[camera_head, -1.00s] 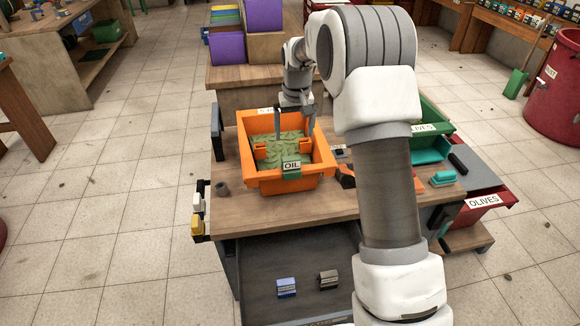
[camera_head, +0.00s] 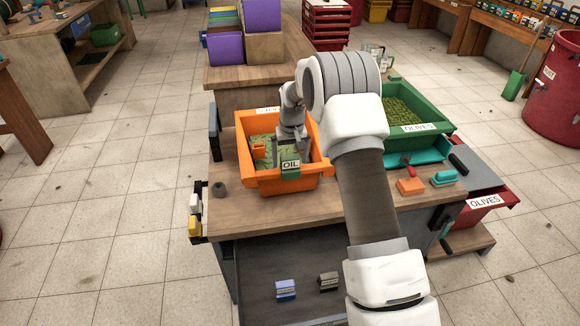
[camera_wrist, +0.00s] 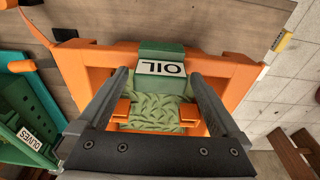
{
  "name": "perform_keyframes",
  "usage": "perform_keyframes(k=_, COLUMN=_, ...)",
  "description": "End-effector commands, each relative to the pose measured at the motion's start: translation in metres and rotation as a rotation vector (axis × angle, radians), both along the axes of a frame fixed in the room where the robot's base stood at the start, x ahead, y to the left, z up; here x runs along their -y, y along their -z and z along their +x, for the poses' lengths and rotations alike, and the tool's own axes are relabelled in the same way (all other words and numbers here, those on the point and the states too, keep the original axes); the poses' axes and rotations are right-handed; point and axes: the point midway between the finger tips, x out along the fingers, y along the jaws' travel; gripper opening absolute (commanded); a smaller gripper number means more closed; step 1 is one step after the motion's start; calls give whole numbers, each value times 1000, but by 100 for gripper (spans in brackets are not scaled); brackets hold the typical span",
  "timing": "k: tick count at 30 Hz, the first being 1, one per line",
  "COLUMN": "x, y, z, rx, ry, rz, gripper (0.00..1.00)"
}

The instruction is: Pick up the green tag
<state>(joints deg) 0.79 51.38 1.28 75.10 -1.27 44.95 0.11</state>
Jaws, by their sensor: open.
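The green tag (camera_head: 291,175) with a white OIL label hangs over the near rim of the orange crate (camera_head: 256,186). In the wrist view the tag (camera_wrist: 160,84) sits at the top middle, over the crate's rim (camera_wrist: 84,66). My gripper (camera_head: 290,152) is over the crate, close to the tag on its inner side. In the wrist view my gripper (camera_wrist: 160,76) is open, with one finger to each side of the tag. Nothing is between the fingertips that they grip. The exact height gap to the tag is hard to tell.
Green leafy-looking contents lie in the crate. A green olives crate (camera_head: 440,137) stands to the right, with an orange block (camera_head: 410,186) and a teal brush-like item (camera_head: 444,178) before it. A small dark ring (camera_head: 219,189) lies left. The worktop's front strip (camera_head: 290,212) is clear.

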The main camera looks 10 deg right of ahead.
Motion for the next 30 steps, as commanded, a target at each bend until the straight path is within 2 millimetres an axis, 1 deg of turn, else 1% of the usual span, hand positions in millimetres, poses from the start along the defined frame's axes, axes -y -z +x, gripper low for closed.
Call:
perform_keyframes(k=5, x=0, y=0, z=0, rx=1, ry=0, rz=0, gripper=100)
perform_keyframes(k=8, x=0, y=0, z=0, rx=1, ry=0, rz=0, gripper=84)
perform_keyframes(k=12, x=0, y=0, z=0, rx=1, ry=0, rz=0, gripper=59)
perform_keyframes(k=17, x=0, y=-1, z=0, rx=1, ry=0, rz=0, gripper=30)
perform_keyframes(k=18, x=0, y=-1, z=0, rx=1, ry=0, rz=0, gripper=23)
perform_keyframes(k=19, x=0, y=-1, z=0, rx=1, ry=0, rz=0, gripper=21)
perform_keyframes(k=26, x=0, y=-2, z=0, rx=1, ry=0, rz=0, gripper=21)
perform_keyframes(k=30, x=0, y=-9, z=0, rx=1, ry=0, rz=0, gripper=20)
